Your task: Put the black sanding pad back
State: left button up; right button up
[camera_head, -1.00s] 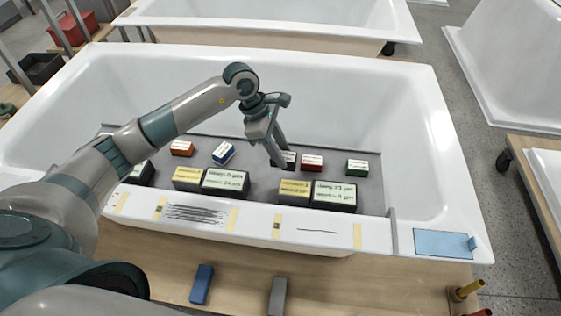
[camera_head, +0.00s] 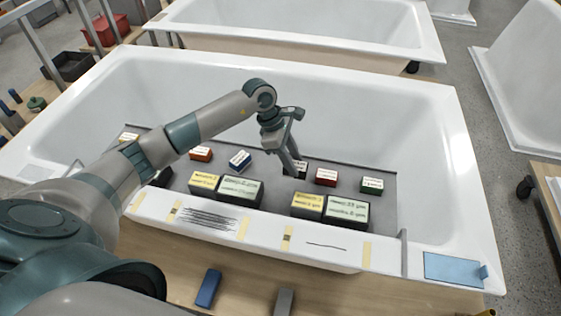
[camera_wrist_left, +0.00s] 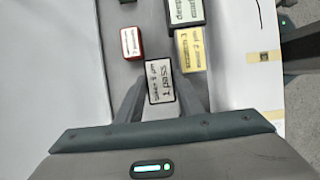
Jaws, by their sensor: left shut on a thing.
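The black sanding pad (camera_head: 302,168) is a small dark block with a white label. In the head view it is partly hidden behind my left gripper (camera_head: 294,172), among the blocks on the grey mat (camera_head: 383,210) in the bathtub. In the left wrist view the pad (camera_wrist_left: 160,82) sits between the two fingers of my left gripper (camera_wrist_left: 160,98), label toward the camera. The gripper is shut on it. I cannot tell whether the pad touches the mat. My right gripper is not in view.
Blue (camera_head: 240,160) and red (camera_head: 201,153) blocks are to the left. Larger labelled blocks (camera_head: 346,210) line the front. The tub's white rim (camera_head: 250,235) is nearer.

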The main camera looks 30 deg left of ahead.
pick_arm(q)
jog(key=w+a+f, duration=0.1)
jog(key=a, duration=0.1)
jog(key=w+a+f+p, duration=0.1)
jog(key=w+a+f, duration=0.1)
jog(key=w+a+f+p, duration=0.1)
jog(key=a, duration=0.1)
jog(key=shift+w+a+f, duration=0.25)
jog(key=shift+a+f, duration=0.1)
jog(key=shift+f, duration=0.1)
jog(key=shift+f+p, duration=0.3)
jog(key=shift+p, duration=0.05)
notch_tip(320, 180, down, 3)
jog(key=shift+r+p, duration=0.15)
jog(key=shift+p, duration=0.45)
jog(key=shift+f, duration=0.3)
